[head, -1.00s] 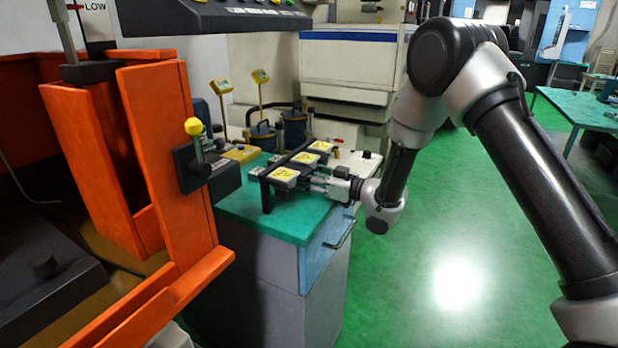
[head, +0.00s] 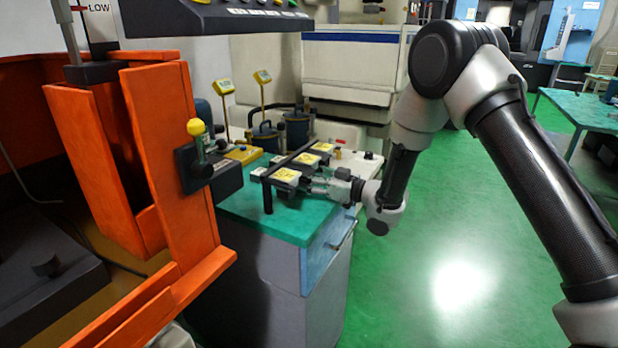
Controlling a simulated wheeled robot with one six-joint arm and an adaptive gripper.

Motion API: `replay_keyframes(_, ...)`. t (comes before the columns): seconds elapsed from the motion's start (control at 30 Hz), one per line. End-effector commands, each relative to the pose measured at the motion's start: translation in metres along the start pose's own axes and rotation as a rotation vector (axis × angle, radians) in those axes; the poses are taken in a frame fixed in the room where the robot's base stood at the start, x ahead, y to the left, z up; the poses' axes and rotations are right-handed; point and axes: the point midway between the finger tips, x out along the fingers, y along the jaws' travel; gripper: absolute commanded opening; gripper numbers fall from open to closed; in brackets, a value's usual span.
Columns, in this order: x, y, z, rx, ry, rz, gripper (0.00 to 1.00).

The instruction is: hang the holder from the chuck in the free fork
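A black rack (head: 267,195) stands on the teal cabinet top. Holders with yellow labels sit along it: a near one (head: 286,175), a middle one (head: 307,158) and a far one (head: 322,147). My gripper (head: 312,186) is at the rack's right side, close beside the near holder. Its fingertips are too small and partly hidden to read.
The teal cabinet top (head: 285,228) has bare room in front of the rack. The orange machine column (head: 175,130) rises close at left. Green floor (head: 450,230) is open at right.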

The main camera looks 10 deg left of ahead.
Motion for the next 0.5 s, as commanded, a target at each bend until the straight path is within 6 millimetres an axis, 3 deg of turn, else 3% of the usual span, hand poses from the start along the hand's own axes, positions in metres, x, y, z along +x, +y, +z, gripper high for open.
replay_keyframes(0.2, 0.0019, -0.0020, 0.0004, -0.001, 0.001, -0.005, 0.04)
replay_keyframes(0.23, 0.0019, -0.0020, 0.0005, -0.001, 0.001, -0.005, 0.44)
replay_keyframes(0.37, 0.0020, -0.0022, 0.0006, 0.000, 0.000, -0.006, 0.67)
replay_keyframes(0.5, 0.0021, -0.0025, 0.0007, 0.000, 0.000, -0.006, 0.67)
